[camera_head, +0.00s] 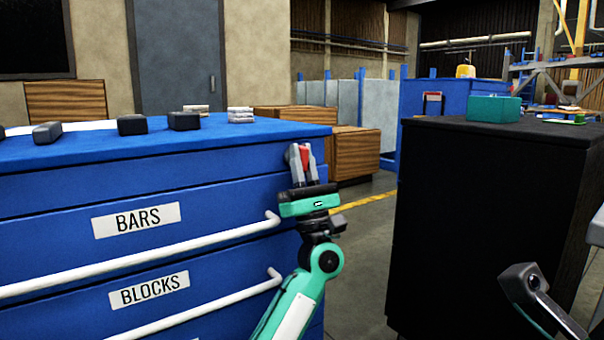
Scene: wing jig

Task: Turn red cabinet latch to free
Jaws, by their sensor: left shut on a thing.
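The red latch (305,155) is at the upper right corner of the blue cabinet's (60,190) drawer front, just below the top edge. My left gripper (301,156) reaches up to it from below, with its grey fingers on either side of the red piece. The left gripper is shut on the latch, and the fingers hide part of it. How far the latch is turned cannot be told. A dark part of my right arm shows at the lower right; its fingers are not clearly seen.
The cabinet has drawers labelled BARS (136,219) and BLOCKS (149,289) with protruding white handles (150,254). Several dark blocks (184,121) lie on its top. A black cabinet (470,210) with a teal box (494,109) stands at right. Open floor (365,250) lies between.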

